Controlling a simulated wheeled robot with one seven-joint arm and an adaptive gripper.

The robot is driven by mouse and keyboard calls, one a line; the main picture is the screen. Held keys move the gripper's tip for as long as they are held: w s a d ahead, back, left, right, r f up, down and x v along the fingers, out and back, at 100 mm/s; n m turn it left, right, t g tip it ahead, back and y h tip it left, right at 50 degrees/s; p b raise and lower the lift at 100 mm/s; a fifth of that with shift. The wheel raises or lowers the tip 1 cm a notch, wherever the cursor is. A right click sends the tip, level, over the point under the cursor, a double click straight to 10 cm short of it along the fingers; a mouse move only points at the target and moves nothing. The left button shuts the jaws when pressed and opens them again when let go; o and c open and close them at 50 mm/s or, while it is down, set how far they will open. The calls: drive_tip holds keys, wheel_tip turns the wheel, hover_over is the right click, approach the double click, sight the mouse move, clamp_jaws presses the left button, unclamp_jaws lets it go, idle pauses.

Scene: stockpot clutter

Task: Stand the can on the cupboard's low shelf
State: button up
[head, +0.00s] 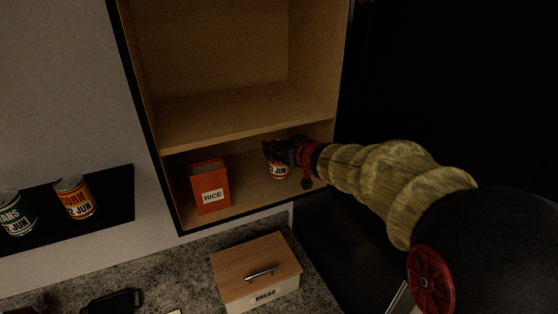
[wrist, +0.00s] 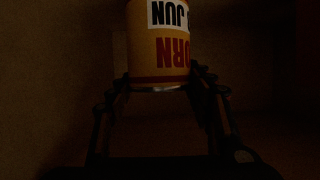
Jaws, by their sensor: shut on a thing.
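The can in my gripper has a yellow-orange label with a red band and reads "CORN" and "JUN". It shows in the head view (head: 279,171) at the right part of the cupboard's low shelf (head: 245,192), and in the wrist view (wrist: 160,40), where it appears upside down. My gripper (head: 277,152) reaches into the low compartment from the right, its fingers on both sides of the can. In the wrist view the fingers (wrist: 160,88) close around the can. The can looks upright in the head view; I cannot tell whether its base touches the shelf.
A red rice box (head: 210,187) stands on the low shelf, left of the can. The cupboard's middle shelf (head: 240,115) is above my gripper. A bread box (head: 256,272) sits on the counter below.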

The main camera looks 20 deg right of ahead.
drive_tip(key=shift+w+f, duration=0.35)
drive_tip(key=shift+f, duration=0.05)
drive_tip(key=shift+f+b, duration=0.6)
drive_tip(key=shift+f, duration=0.8)
drive_tip(key=shift+f, duration=0.1)
drive_tip(key=shift+f, duration=0.1)
drive_tip(key=o, duration=1.6)
drive_tip(key=shift+c, duration=0.2)
